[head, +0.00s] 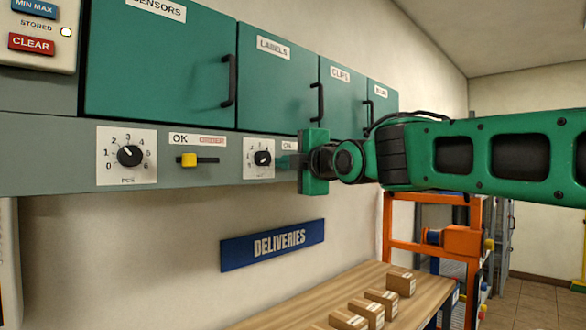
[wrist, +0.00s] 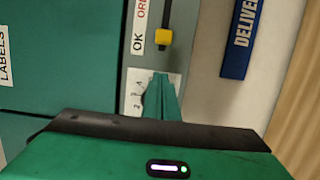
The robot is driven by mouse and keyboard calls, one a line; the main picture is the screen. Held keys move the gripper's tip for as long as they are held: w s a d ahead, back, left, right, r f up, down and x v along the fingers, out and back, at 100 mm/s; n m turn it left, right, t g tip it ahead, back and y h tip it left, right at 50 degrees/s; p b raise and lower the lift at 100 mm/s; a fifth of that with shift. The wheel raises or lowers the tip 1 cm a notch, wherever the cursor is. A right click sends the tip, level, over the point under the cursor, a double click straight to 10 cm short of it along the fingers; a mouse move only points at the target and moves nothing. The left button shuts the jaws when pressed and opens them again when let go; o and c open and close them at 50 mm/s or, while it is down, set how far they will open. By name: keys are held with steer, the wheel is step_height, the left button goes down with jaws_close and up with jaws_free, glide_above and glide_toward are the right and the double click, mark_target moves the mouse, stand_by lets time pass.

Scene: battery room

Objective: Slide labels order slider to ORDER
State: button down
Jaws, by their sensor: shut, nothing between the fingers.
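The labels order slider shows in the wrist view as a yellow knob (wrist: 163,37) on a dark track, beside a plate reading OK and ORDER (wrist: 140,30). The knob sits at the OK end, with the track running on toward ORDER. In the head view my gripper hides this slider; only part of its OK label (head: 288,145) shows. My gripper (head: 284,161) is shut and empty, pointing at the panel under the LABELS door (head: 275,80). In the wrist view its fingertips (wrist: 161,80) lie over the dial plate, on the OK side of the knob, apart from it.
The labels dial (head: 262,158) is just left of my fingers. Another order slider with a yellow knob (head: 188,160) and a larger dial (head: 129,156) are farther left. Door handles (head: 319,102) jut out above. A wooden table (head: 345,285) with small boxes stands below.

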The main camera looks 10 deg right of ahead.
steer(key=shift+w+d, duration=1.45)
steer(key=shift+w, duration=0.15)
steer(key=shift+a, duration=0.1)
